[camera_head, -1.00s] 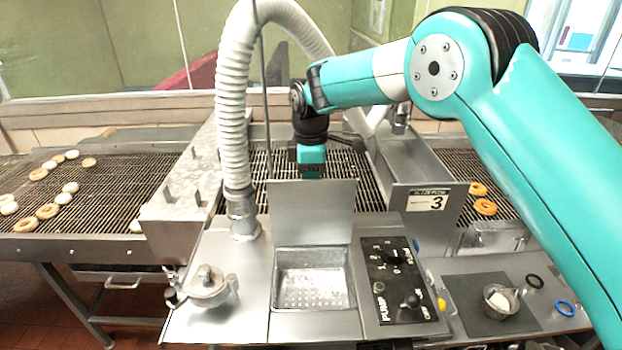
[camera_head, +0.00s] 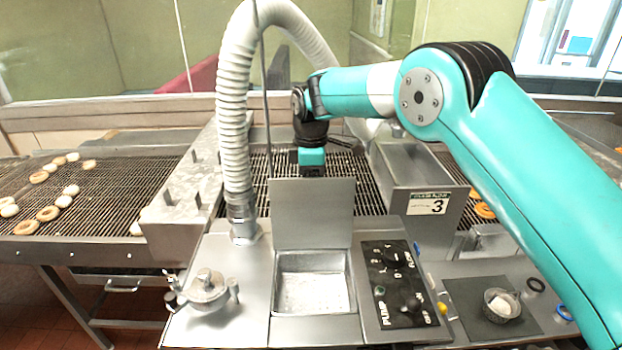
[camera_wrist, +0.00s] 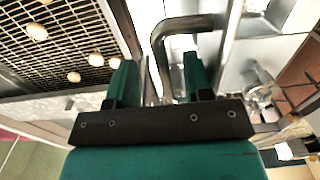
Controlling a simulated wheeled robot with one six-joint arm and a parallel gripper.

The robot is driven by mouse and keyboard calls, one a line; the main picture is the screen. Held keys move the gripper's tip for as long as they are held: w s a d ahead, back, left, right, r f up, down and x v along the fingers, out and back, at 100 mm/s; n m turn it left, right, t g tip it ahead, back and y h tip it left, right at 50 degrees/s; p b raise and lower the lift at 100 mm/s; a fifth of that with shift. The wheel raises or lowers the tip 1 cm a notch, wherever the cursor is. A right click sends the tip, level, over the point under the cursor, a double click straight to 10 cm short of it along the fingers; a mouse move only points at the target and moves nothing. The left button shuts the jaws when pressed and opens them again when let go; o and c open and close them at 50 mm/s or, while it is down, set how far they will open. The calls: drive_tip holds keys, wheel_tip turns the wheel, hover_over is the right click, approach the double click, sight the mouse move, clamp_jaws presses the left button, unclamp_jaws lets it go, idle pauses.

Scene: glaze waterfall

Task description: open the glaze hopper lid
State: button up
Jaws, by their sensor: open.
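The glaze hopper lid (camera_head: 312,213) is a flat grey metal panel. It stands upright at the back edge of the hopper (camera_head: 350,290), whose square basin is uncovered with a pale bottom. My gripper (camera_head: 312,172) is just behind the lid in the head view, and the lid hides its fingertips. In the wrist view my gripper (camera_wrist: 158,75) has its two green fingers apart. A bent grey metal handle (camera_wrist: 190,25) shows there, with one leg between the fingers; I cannot tell whether it touches them.
A ribbed white hose (camera_head: 232,120) rises left of the lid. A pump control panel (camera_head: 393,283) is right of the hopper. A metal box marked 3 (camera_head: 405,170) stands behind it. Doughnuts lie on the wire conveyor (camera_head: 100,200) at left. A small bowl (camera_head: 501,304) sits at front right.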

idle(0.3)
wheel_tip(320, 180, up, 9)
idle(0.8)
drive_tip(key=s+d+f+m+y+b, duration=0.1)
drive_tip(key=s+d+f+m+b, duration=0.2)
drive_tip(key=s, duration=0.9)
drive_tip(key=s+d+f+m+y+b, duration=0.1)
drive_tip(key=s+d+f+m+b, duration=0.3)
drive_tip(key=s+f+b, duration=0.3)
drive_tip(key=s+d+f+m+y+b, duration=0.2)
drive_tip(key=s+f+b, duration=0.4)
drive_tip(key=s, duration=1.3)
drive_tip(key=d+m+b, duration=0.1)
drive_tip(key=b, duration=0.2)
drive_tip(key=shift+d+m, duration=0.3)
drive_tip(key=shift+d, duration=0.1)
